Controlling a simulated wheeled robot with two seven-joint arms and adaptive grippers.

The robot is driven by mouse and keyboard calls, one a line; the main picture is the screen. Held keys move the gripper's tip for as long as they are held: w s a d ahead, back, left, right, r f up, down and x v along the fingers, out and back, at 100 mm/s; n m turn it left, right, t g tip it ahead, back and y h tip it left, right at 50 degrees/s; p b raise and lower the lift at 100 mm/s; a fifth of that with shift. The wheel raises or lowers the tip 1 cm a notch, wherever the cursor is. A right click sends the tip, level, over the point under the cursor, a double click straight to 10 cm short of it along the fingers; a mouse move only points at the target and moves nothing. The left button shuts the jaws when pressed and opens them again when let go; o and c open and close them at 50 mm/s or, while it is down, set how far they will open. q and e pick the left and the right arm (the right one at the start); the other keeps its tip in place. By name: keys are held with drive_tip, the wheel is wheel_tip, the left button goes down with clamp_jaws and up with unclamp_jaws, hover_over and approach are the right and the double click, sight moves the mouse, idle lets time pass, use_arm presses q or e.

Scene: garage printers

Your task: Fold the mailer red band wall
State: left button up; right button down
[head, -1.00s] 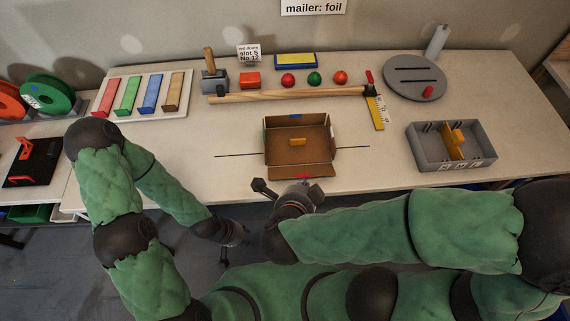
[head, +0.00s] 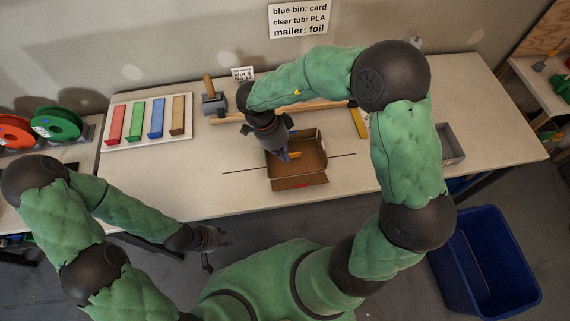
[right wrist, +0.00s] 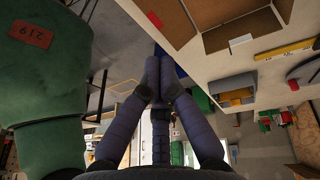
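The mailer is an open brown cardboard box (head: 299,183) in the middle of the table. Its near wall carries a small red band (head: 302,186) low on the outside. A red mark (right wrist: 154,19) also shows on the cardboard in the right wrist view. A small orange block lies inside, partly hidden by my right gripper (head: 284,156). That gripper points down over the box's left part; contact is unclear. Its fingertips (right wrist: 158,62) are together with nothing visible between them. My left gripper (head: 217,247) is empty, fingers apart, in front of the table's near edge.
Thin dark lines run out from both sides of the box. A tray of coloured strips (head: 148,120) lies at left, and a wooden bar (head: 300,108) lies behind the box. A grey divided bin (head: 452,146) is partly hidden by my right arm. A blue bin (head: 487,265) stands on the floor.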

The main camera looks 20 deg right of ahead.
sight(297, 186)
drive_tip(key=b+x, duration=0.1)
drive_tip(key=x, duration=0.3)
drive_tip(key=b+x, duration=0.1)
drive_tip(key=x, duration=0.3)
drive_tip(key=a+b+x, duration=0.1)
drive_tip(key=b+x, duration=0.1)
drive_tip(key=x, duration=0.2)
drive_tip(key=shift+s+f, duration=0.2)
drive_tip(key=shift+s, duration=0.1)
drive_tip(key=shift+s+f, duration=0.2)
drive_tip(key=shift+f, duration=0.1)
drive_tip(key=shift+r+p, duration=0.1)
drive_tip(key=shift+p, duration=0.25)
drive_tip(key=p, duration=0.4)
drive_tip(key=s+f+t+p, duration=0.1)
drive_tip(key=p, duration=0.3)
drive_tip(key=shift+s+a+f+p, duration=0.1)
drive_tip(key=shift+s+a+p, duration=0.2)
drive_tip(key=shift+p, duration=0.1)
drive_tip(key=shift+s+f+p, duration=0.2)
drive_tip(key=shift+f+p, duration=0.2)
drive_tip(key=shift+p, duration=0.2)
drive_tip(key=shift+f, duration=0.3)
